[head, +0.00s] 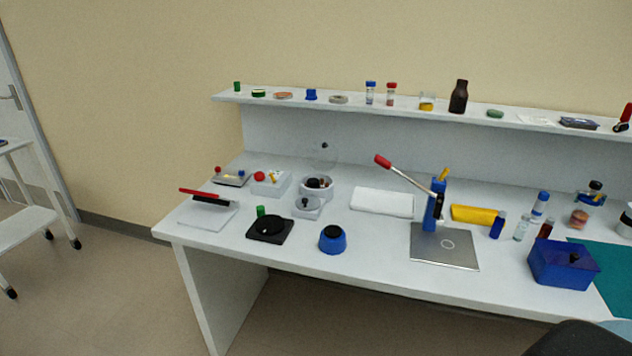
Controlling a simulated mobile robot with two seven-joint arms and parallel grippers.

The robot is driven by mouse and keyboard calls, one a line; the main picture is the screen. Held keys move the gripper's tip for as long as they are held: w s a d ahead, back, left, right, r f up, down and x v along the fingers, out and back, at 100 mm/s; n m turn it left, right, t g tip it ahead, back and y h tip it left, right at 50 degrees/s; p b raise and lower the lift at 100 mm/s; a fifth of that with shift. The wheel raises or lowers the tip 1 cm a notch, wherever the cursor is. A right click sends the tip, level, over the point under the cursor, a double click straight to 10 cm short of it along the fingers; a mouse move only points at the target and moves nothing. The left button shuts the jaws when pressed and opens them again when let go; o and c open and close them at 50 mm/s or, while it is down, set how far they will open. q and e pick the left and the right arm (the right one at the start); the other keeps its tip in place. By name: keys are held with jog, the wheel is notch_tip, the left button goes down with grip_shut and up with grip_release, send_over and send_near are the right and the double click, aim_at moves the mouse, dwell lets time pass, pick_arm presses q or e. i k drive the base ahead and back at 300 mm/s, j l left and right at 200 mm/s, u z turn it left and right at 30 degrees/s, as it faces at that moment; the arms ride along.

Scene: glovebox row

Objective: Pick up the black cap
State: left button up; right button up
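I cannot tell for sure which thing is the black cap. A jar (591,198) at the back right has a dark top. A small dark piece (574,258) shows on top of a blue box (562,270) at the right. Neither of my grippers is in view.
The white bench (370,261) has a raised shelf (420,110) with several small items. A press with a red-tipped lever (433,214) stands right of centre. A black square device (270,231) and a blue round pot (333,241) are near the front edge.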

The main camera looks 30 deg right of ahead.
aim_at(313, 182)
jog(key=l, duration=0.7)
jog(key=k+l+u, duration=0.1)
jog(key=l, duration=0.65)
